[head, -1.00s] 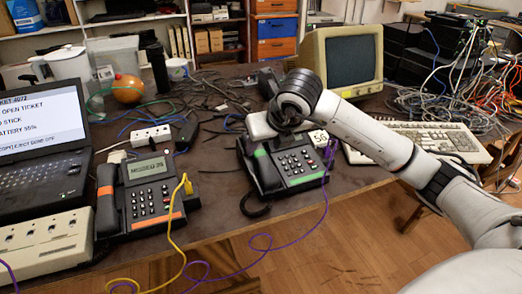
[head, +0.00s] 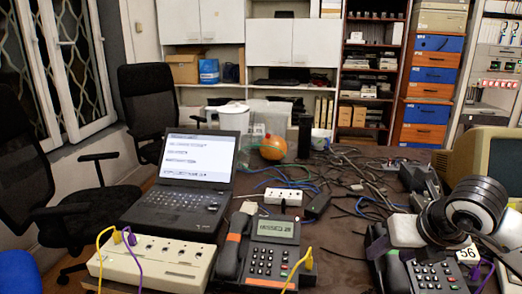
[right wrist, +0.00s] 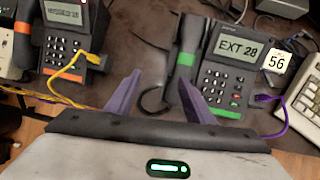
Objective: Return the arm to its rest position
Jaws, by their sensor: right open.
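My right arm (head: 470,212) comes in at the right edge of the head view, over the desk phone with the green stripe. In the right wrist view my right gripper (right wrist: 158,95) has its two purple fingers spread apart with nothing between them. The green-striped phone (right wrist: 232,78), with "EXT 28" on its screen, lies beyond the fingers to the right. In the head view this phone (head: 428,276) is partly hidden by my arm. My left gripper is in neither current view.
The orange-striped phone (head: 268,258), a beige socket box (head: 155,262) and an open laptop (head: 185,190) stand on the desk. Loose cables (head: 350,180) cover its middle. A monitor (head: 492,165) stands at the right. A purple cable (right wrist: 275,105) runs beside the green-striped phone.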

